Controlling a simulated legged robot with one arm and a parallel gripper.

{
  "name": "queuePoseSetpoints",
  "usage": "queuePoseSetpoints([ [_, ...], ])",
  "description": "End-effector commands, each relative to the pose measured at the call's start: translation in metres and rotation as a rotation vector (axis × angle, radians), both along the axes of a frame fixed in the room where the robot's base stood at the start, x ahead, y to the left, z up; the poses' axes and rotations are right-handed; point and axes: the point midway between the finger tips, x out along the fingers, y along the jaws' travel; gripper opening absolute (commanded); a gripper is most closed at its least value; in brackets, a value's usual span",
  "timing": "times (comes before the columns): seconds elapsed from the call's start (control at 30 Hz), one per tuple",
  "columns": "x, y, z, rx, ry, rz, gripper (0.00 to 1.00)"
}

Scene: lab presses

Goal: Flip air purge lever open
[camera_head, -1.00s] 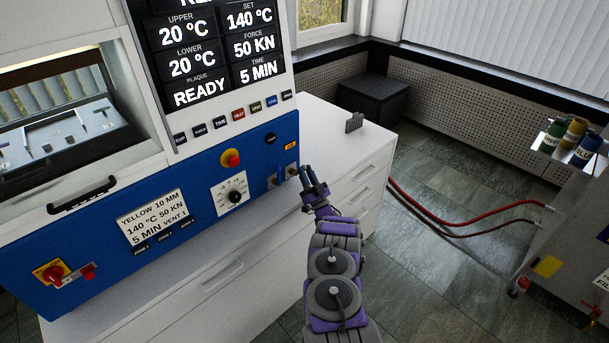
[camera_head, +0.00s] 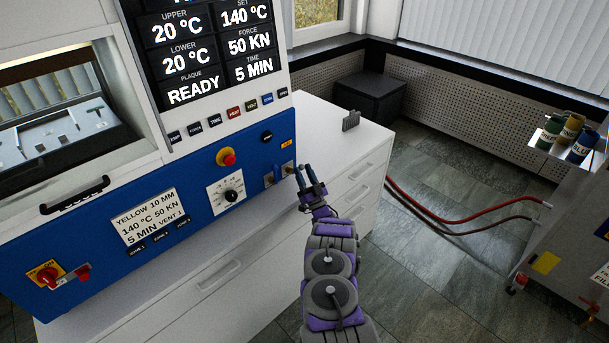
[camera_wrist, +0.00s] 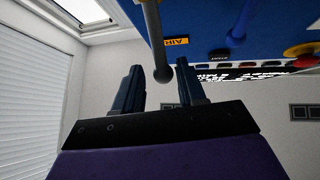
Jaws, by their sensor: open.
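The blue press panel carries a yellow AIR label (camera_head: 286,145) at its right end, and the label also shows upside down in the wrist view (camera_wrist: 176,41). A grey lever with a rounded tip (camera_wrist: 157,45) hangs from the panel in the wrist view, its tip between my fingers. A blue lever (camera_wrist: 241,22) is farther right there and shows in the head view (camera_head: 277,173). My gripper (camera_head: 305,170) is open at the panel's right end; its dark fingers (camera_wrist: 158,88) stand on both sides of the grey lever. I cannot tell whether either finger touches it.
A red emergency button (camera_head: 226,157) and a dial (camera_head: 231,196) sit left of the levers. The white cabinet (camera_head: 352,145) is below and right, with a small dark bracket (camera_head: 351,121) on top. Red hoses (camera_head: 450,215) cross the floor to another machine at right.

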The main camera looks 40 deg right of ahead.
Motion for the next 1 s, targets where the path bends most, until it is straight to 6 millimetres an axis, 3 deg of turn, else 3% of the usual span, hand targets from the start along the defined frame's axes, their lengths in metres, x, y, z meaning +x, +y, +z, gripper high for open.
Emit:
queuePoseSetpoints([
  [0.17, -0.005, 0.002, -0.004, 0.0, 0.001, 0.0, 0.4],
  [0.5, -0.047, 0.008, -0.036, 0.002, 0.004, 0.0, 0.4],
  [1.0, -0.06, 0.007, -0.053, 0.002, 0.007, -0.001, 0.4],
])
